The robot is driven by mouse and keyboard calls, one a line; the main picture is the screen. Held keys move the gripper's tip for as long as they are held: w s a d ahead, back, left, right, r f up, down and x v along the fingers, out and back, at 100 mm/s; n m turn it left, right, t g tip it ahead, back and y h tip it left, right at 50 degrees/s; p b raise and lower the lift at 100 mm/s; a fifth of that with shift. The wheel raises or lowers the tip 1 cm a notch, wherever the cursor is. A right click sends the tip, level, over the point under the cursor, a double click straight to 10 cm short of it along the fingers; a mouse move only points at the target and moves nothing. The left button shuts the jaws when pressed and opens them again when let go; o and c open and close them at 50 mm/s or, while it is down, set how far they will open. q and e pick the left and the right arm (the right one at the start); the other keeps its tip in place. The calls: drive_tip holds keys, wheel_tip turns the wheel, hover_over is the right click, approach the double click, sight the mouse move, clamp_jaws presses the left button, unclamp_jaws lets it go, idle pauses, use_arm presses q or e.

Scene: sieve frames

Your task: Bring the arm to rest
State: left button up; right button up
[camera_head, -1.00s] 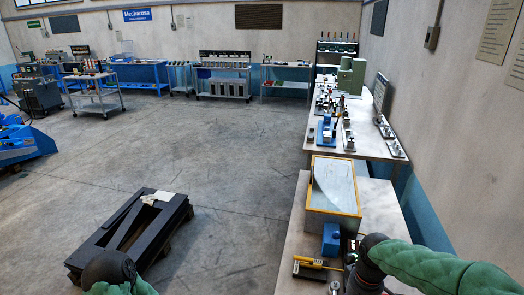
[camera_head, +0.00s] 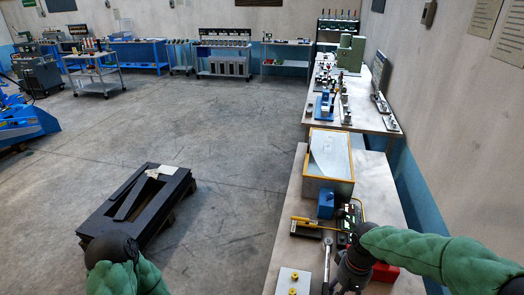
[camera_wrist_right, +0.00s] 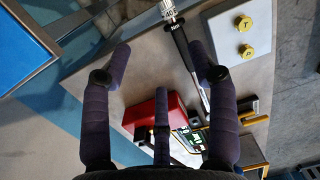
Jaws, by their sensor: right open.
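My right arm in its green sleeve enters the head view from the right. Its gripper (camera_head: 345,282) hangs over the near workbench, between a wrench-like tool and a red box, and is partly cut off by the lower edge. In the right wrist view the gripper (camera_wrist_right: 160,62) has its dark fingers spread wide with nothing between the tips. One finger overlaps the red box (camera_wrist_right: 150,112) in the picture; I cannot tell whether they touch. My left arm, also green-sleeved, shows at the lower left of the head view with a dark joint; its gripper is not visible.
On the near bench (camera_head: 380,185) are an orange-rimmed box (camera_head: 330,180), a blue block (camera_head: 326,206), a yellow-and-black tool (camera_head: 306,227), the wrench-like tool (camera_head: 327,262) and a white plate with yellow knobs (camera_head: 285,276). A black frame (camera_head: 110,215) lies on the floor left. Open floor lies between.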

drive_tip(key=s+a+f+y+b, duration=0.1)
drive_tip(key=s+a+f+b, duration=0.2)
drive_tip(key=f, duration=0.8)
drive_tip(key=s+a+f+y+b, duration=0.1)
drive_tip(key=s+a+f+b, duration=0.2)
drive_tip(key=f, duration=0.9)
drive_tip(key=s+a+f+t+y+b, duration=0.1)
drive_tip(key=s+a+f+b, duration=0.2)
drive_tip(key=f, duration=0.9)
drive_tip(key=s+a, duration=0.3)
drive_tip(key=a, duration=0.1)
drive_tip(key=shift+s+f+m, duration=0.15)
drive_tip(key=shift+s+m, duration=0.15)
drive_tip(key=shift+m, duration=0.1)
drive_tip(key=shift+a, duration=0.1)
